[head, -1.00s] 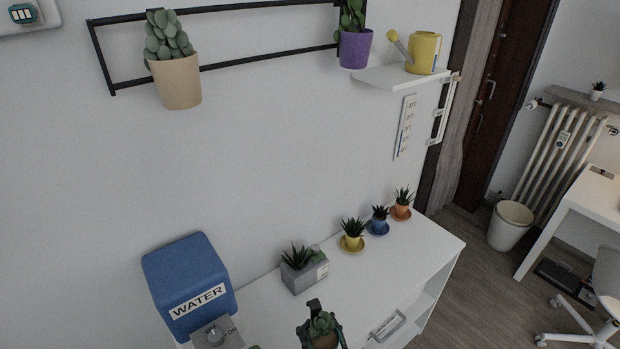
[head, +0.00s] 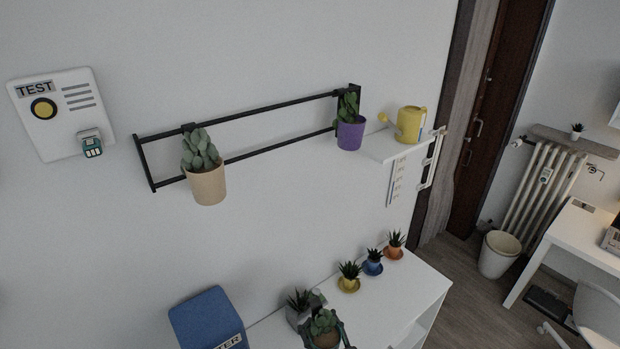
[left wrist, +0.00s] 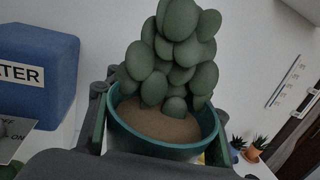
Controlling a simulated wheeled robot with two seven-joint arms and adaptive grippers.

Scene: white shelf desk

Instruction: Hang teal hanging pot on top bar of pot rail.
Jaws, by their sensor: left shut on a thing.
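The teal hanging pot (left wrist: 165,151) holds a succulent with thick green leaves and brown soil. My left gripper (left wrist: 160,122) is shut on it, with a finger on either side of the rim. In the head view the plant (head: 323,321) and my left gripper (head: 325,333) show at the bottom edge, in front of the desk; the pot's lower part is hidden. The black pot rail (head: 265,108) is on the wall, above and left of the held pot. Its top bar is bare between two hung pots. My right gripper is not in view.
A beige pot (head: 207,187) hangs on the rail's left part and a purple pot (head: 350,134) at its right end. A shelf with a yellow watering can (head: 410,125) is farther right. Below are a blue water box (head: 208,322), a grey planter (head: 298,314) and several small pots.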

